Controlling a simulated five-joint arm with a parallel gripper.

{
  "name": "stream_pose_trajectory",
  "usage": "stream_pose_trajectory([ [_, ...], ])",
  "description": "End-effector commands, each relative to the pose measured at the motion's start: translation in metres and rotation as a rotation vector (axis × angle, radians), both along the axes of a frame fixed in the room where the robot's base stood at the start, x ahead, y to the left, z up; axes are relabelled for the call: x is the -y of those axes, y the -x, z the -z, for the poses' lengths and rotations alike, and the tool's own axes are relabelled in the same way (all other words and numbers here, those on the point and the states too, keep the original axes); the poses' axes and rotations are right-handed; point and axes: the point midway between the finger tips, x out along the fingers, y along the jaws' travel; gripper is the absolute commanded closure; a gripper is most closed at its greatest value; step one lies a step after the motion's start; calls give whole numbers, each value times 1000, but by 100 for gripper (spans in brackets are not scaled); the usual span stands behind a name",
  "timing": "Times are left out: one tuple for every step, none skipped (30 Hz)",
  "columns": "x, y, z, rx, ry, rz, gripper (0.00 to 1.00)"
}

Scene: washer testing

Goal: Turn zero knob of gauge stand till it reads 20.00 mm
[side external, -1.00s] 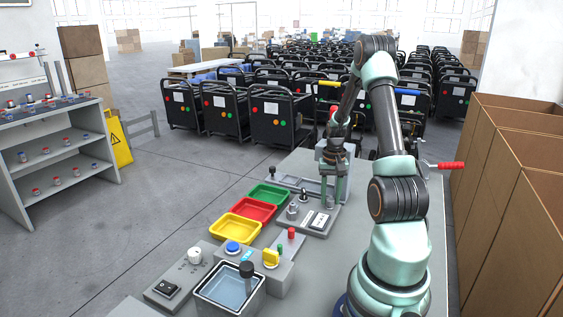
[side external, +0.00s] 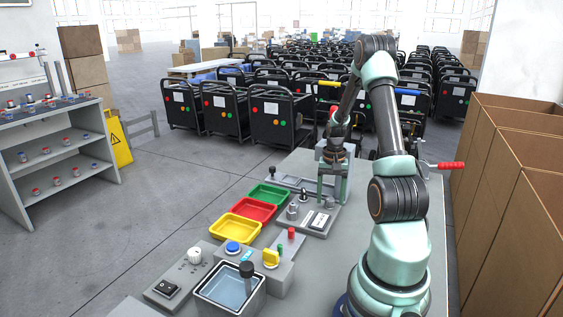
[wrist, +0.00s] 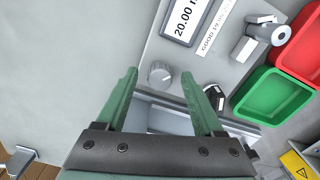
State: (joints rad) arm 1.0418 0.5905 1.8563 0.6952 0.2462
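In the wrist view the gauge stand (wrist: 212,72) has a white display (wrist: 185,18) whose visible part reads 20.00, cut off by the top edge. A label beside it starts "GOOD 19.9". The round grey zero knob (wrist: 160,74) sits below the display. My gripper (wrist: 159,72) is open, one green finger on each side of the knob in this view, with a gap on both sides. In the side external view my gripper (side external: 331,201) points down over the far end of the gauge stand (side external: 312,230); the knob is too small to make out there.
Green (side external: 270,206), red (side external: 271,217) and yellow (side external: 215,231) trays stand left of the gauge stand. A grey post-like part (wrist: 258,36) and a black part (wrist: 213,97) stand near the knob. A water tank (side external: 207,292) and other fixtures are at the front.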

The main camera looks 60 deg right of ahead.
Motion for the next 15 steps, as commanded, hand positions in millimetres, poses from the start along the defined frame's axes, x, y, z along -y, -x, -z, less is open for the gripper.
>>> stream_pose_trajectory([
  [0, 0, 0, 0, 0, 0, 31],
  [0, 0, 0, 0, 0, 0, 31],
  [0, 0, 0, 0, 0, 0, 31],
  [0, 0, 0, 0, 0, 0, 31],
  [0, 0, 0, 0, 0, 0, 31],
  [0, 0, 0, 0, 0, 0, 31],
  [0, 0, -1, 0, 1, 0, 31],
  [0, 0, -3, 0, 1, 0, 31],
  [1, 0, -6, 2, 2, 0, 31],
  [1, 0, -9, 2, 3, 0, 31],
  [1, -1, -12, 2, 4, 0, 31],
  [1, -1, -19, 2, 5, 0, 31],
  [1, -1, -24, 3, 5, 0, 31],
  [1, -1, -30, 3, 5, 0, 31],
  [1, -1, -38, 4, 6, 0, 31],
])
